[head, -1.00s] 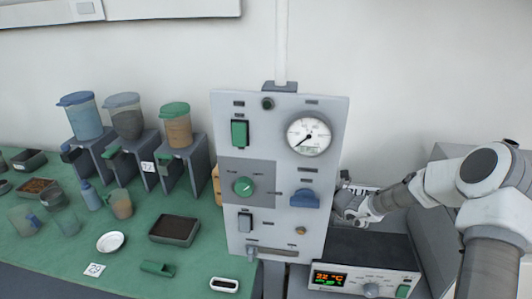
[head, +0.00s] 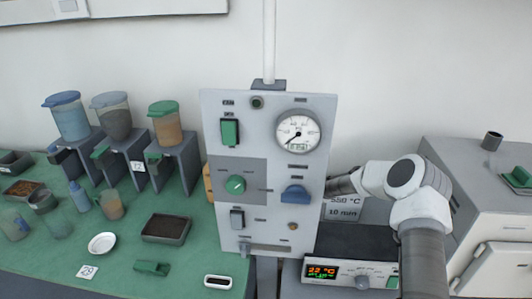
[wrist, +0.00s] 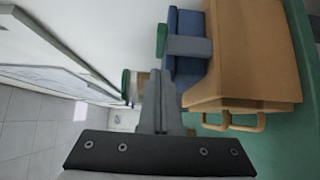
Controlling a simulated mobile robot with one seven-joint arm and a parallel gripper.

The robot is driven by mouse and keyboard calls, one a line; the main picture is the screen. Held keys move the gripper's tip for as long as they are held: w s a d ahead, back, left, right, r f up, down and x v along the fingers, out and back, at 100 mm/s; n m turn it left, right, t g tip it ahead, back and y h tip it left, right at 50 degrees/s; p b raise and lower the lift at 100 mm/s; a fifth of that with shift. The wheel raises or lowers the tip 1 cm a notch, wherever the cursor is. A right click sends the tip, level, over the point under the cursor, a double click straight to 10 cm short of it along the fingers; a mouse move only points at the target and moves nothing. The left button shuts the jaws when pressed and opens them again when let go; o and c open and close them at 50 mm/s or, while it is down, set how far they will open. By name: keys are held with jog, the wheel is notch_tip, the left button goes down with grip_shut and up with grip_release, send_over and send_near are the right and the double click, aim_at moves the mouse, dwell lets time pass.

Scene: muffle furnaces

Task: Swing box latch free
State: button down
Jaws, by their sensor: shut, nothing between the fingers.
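In the wrist view my gripper (wrist: 160,76) is shut and empty, its fingertips pointing up the picture. To the right of the fingers is a tan box (wrist: 255,50) with loop handles on its lower side. A blue block (wrist: 185,70) adjoins it, crossed by a grey bar (wrist: 190,46) with a green end (wrist: 162,40); this bar looks like the latch. My fingertips are just below and left of the bar; I cannot tell whether they touch anything. In the head view a tan edge (head: 208,183), probably the same box, shows behind the panel, which hides my gripper.
The upright control panel (head: 222,112) with knobs and a gauge (head: 298,132) stands before my arm. A controller (head: 350,272) sits at its lower right. Dispensers (head: 70,115), a dark tray (head: 167,228) and a white dish (head: 102,243) occupy the green bench (head: 190,265).

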jog(key=shift+w+d, duration=0.2)
jog(key=shift+w, duration=1.5)
jog(key=shift+w+d, duration=0.1)
jog(key=shift+d, duration=0.1)
